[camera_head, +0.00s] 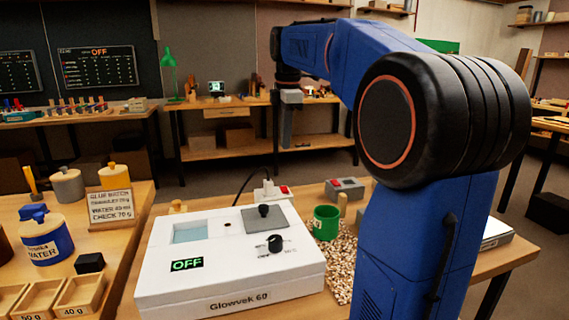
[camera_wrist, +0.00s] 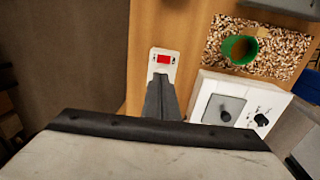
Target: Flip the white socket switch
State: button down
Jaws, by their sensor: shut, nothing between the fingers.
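The white socket (camera_head: 268,196) stands at the back of the bench behind the white Glowvek 60 unit, with a black cable rising from it. Its red switch (camera_head: 284,190) is on its right side in the head view. In the wrist view the socket (camera_wrist: 174,74) lies just beyond my fingertips, with the red switch (camera_wrist: 163,59) facing up. My gripper (camera_wrist: 160,78) is shut and empty, pointing at the socket; its tips overlap the socket's lower part in the picture. I cannot tell whether they touch it. In the head view my gripper (camera_head: 287,142) hangs above the socket.
The white Glowvek 60 unit (camera_head: 230,296) shows OFF and has a black knob (camera_head: 275,243). A green cup (camera_head: 326,222) stands among pale pellets (camera_head: 342,262) to its right. A grey box with a red button (camera_head: 345,188) is behind the cup. A wall screen (camera_head: 98,68) also reads OFF.

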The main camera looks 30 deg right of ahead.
aim_at(284, 187)
jog(key=f, duration=0.4)
jog(key=w+f, duration=0.1)
jog(key=f, duration=0.8)
jog(key=shift+w+d+f, duration=0.2)
jog(key=shift+w+f, duration=0.05)
